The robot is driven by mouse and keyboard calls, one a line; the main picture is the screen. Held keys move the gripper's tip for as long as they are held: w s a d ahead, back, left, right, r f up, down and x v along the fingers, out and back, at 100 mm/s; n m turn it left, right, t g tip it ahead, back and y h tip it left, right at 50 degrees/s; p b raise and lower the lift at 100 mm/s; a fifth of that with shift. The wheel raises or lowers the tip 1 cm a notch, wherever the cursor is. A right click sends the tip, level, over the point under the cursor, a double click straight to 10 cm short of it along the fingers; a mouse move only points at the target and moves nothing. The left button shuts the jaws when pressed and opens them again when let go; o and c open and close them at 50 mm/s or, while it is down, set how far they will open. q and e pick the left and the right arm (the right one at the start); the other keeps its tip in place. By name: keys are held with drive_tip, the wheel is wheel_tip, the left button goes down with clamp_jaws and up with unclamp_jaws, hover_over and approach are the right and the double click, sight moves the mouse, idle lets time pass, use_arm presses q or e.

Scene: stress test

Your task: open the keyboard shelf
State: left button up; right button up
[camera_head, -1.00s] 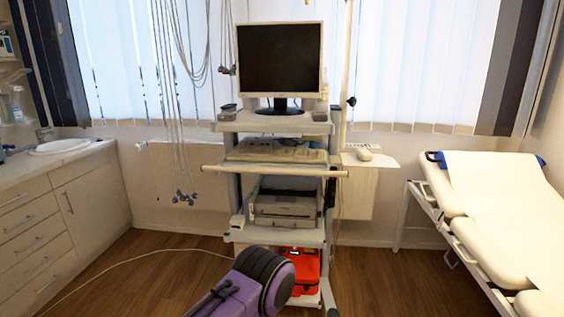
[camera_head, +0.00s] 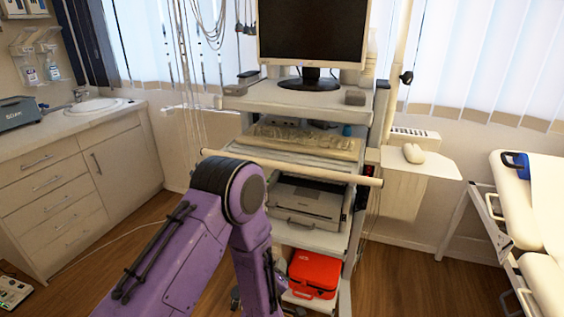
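The keyboard shelf (camera_head: 275,154) is part of a medical cart in the middle of the head view. A beige keyboard (camera_head: 304,141) lies on it, under the top shelf. A long cream bar (camera_head: 330,172) runs across the cart's front, just below and before the shelf. My purple arm rises from the lower left, and its dark elbow joint overlaps the bar's left part in the picture. Whether it touches the bar I cannot tell. The arm's lower end is hidden behind its own links. Neither gripper shows in the view.
A monitor (camera_head: 312,32) stands on the cart's top shelf (camera_head: 290,98). A printer (camera_head: 306,200) and a red case (camera_head: 314,273) sit lower on the cart. A mouse (camera_head: 413,153) lies on a side tray at the right. Cabinets (camera_head: 70,185) stand left, a white couch (camera_head: 545,220) right.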

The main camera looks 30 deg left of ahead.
use_arm(q)
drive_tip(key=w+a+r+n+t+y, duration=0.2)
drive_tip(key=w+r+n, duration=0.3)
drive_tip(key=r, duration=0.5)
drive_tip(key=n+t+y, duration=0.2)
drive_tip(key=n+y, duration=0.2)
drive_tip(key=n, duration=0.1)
approach(281, 169)
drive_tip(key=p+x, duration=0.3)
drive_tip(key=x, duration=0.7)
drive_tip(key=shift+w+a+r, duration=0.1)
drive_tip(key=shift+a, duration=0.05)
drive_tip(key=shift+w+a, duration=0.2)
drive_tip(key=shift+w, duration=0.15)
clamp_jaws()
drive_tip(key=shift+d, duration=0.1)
